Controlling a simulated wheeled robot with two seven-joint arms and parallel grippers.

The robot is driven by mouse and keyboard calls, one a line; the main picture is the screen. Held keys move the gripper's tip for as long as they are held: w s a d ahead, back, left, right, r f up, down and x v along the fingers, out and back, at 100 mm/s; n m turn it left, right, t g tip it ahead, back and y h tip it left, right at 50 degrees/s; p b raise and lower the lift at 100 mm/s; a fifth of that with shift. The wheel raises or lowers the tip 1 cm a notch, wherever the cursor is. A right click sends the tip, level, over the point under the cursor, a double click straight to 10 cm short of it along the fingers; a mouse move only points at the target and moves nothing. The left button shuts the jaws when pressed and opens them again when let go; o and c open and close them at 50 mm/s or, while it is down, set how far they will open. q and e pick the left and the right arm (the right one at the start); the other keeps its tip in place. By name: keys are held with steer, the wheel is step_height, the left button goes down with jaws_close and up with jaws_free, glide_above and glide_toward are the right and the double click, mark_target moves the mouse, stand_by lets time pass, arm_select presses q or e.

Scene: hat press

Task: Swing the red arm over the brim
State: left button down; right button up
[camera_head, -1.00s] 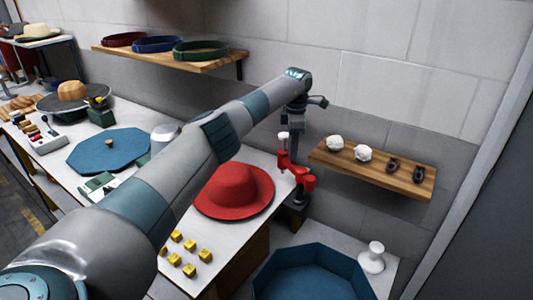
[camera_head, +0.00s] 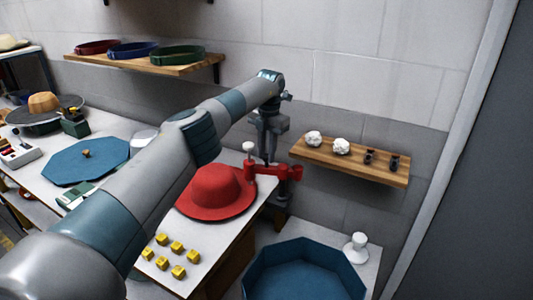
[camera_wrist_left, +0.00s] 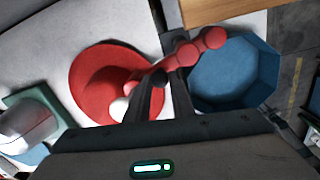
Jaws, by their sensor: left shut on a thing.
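The red hat (camera_head: 215,193) lies at the far end of the white bench, crown up. The red arm (camera_head: 285,172) is jointed on a post at the bench end, and its free end with a white knob (camera_head: 249,147) is at the hat's right edge. In the left wrist view the red arm (camera_wrist_left: 187,53) reaches across to the hat (camera_wrist_left: 98,84), its knob end overlapping the brim. My left gripper (camera_head: 268,155) comes down from above and is shut on the red arm; its dark fingers (camera_wrist_left: 163,78) straddle it. My right gripper is not seen.
Several yellow blocks (camera_head: 171,246) lie in front of the hat. A wall shelf (camera_head: 350,164) is close on the right. A blue octagonal board (camera_head: 62,160) lies left.

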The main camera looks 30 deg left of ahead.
arm_select(q)
steer(key=shift+s, duration=0.1)
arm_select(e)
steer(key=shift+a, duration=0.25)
arm_select(q)
steer(key=c, duration=1.8)
jaws_free()
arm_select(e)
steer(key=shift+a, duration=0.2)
arm_select(q)
steer(key=shift+r, duration=0.1)
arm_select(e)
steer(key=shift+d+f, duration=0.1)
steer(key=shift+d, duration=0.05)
